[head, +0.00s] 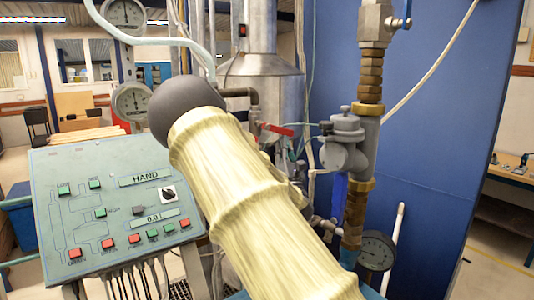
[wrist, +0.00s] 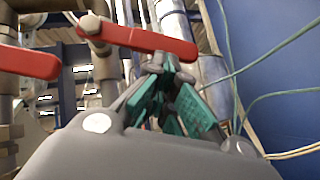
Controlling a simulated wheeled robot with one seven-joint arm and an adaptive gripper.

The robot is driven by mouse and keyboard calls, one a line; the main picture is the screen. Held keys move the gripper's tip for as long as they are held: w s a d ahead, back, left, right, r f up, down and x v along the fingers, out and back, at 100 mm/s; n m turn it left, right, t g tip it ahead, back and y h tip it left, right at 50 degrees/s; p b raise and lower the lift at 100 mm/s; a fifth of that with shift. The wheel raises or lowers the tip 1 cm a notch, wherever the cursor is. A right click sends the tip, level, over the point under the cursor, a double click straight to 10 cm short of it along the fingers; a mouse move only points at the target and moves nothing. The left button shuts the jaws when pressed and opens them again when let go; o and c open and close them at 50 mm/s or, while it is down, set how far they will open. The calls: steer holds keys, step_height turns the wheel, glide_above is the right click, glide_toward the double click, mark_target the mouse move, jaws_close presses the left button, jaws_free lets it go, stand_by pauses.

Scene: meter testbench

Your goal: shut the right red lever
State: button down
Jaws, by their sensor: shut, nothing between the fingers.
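Two red levers show in the wrist view. The right red lever (wrist: 140,38) lies across the top, slanting slightly down to the right. The left red lever (wrist: 28,62) is at the left edge. My gripper (wrist: 167,75) is shut and empty, its green-padded fingers close together. Its tips appear just below the right end of the right lever; I cannot tell whether they touch. In the head view one red lever (head: 277,130) shows just right of my cream-sleeved arm; I cannot tell which it is. My arm hides my gripper there.
A control panel (head: 115,200) with buttons stands at the left. Pressure gauges (head: 131,101) are behind it. A vertical brass and grey pipe (head: 370,85) with a lower gauge (head: 377,250) stands to the right. Thin hoses (wrist: 260,60) cross the wrist view at right.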

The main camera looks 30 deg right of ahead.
steer(key=shift+d+r, duration=0.15)
steer(key=shift+r, duration=0.2)
steer(key=shift+r, duration=0.1)
steer(key=s+a+f+b, duration=0.4)
steer(key=s+f+b, duration=0.3)
steer(key=f, duration=0.4)
steer(key=shift+f+b, duration=0.15)
steer(key=shift+b, duration=0.55)
